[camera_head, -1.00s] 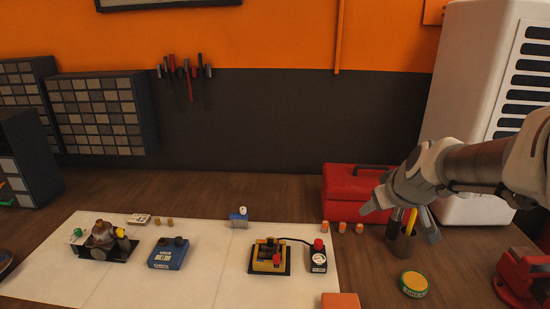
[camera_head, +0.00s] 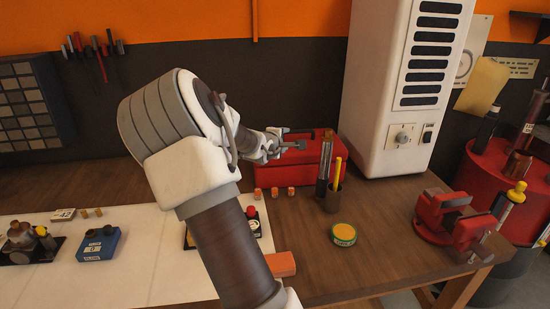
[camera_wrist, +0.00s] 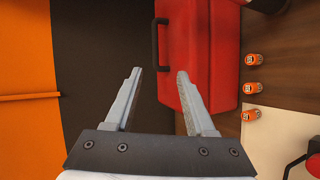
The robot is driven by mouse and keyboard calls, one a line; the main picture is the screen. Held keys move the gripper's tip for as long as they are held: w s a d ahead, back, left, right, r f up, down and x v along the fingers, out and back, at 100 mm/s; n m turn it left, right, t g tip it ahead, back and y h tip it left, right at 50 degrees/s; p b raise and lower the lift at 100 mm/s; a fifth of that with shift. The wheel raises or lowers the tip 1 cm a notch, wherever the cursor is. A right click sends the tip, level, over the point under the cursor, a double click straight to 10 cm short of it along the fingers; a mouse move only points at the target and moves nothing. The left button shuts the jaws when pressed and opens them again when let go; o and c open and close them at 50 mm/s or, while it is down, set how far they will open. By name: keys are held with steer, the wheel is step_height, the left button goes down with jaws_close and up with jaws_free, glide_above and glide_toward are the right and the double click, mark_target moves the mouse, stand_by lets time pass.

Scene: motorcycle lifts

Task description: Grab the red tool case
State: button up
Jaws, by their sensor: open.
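The red tool case (camera_head: 312,160) stands on the wooden bench against the dark wall, left of the white cabinet. It also fills the upper middle of the wrist view (camera_wrist: 212,50). Its black handle (camera_wrist: 155,45) shows in the wrist view, beyond the fingertips and roughly in line with the gap between them. My gripper (camera_head: 296,139) is at the case's top in the head view, coming in from the left. In the wrist view my gripper (camera_wrist: 160,72) has its two fingers spread with nothing between them. Part of the case's left side is hidden behind my gripper.
Several small orange items (camera_head: 275,192) stand in front of the case. A cup with pens (camera_head: 332,198) stands at its front right. A green-and-yellow tin (camera_head: 344,235) and a red vise (camera_head: 440,215) are nearer the right edge. The bench around the tin is clear.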

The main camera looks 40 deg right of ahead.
glide_toward(297, 132)
steer(key=x, duration=0.3)
steer(key=shift+s+d+f, duration=0.1)
steer(key=shift+f, duration=0.05)
steer(key=shift+n, duration=0.3)
steer(key=shift+p+x, duration=1)
steer(key=shift+x, duration=1.7)
jaws_close()
steer(key=shift+w+d+r+h, duration=0.1)
steer(key=shift+w+r+h, duration=0.1)
steer(key=shift+r+h, duration=0.15)
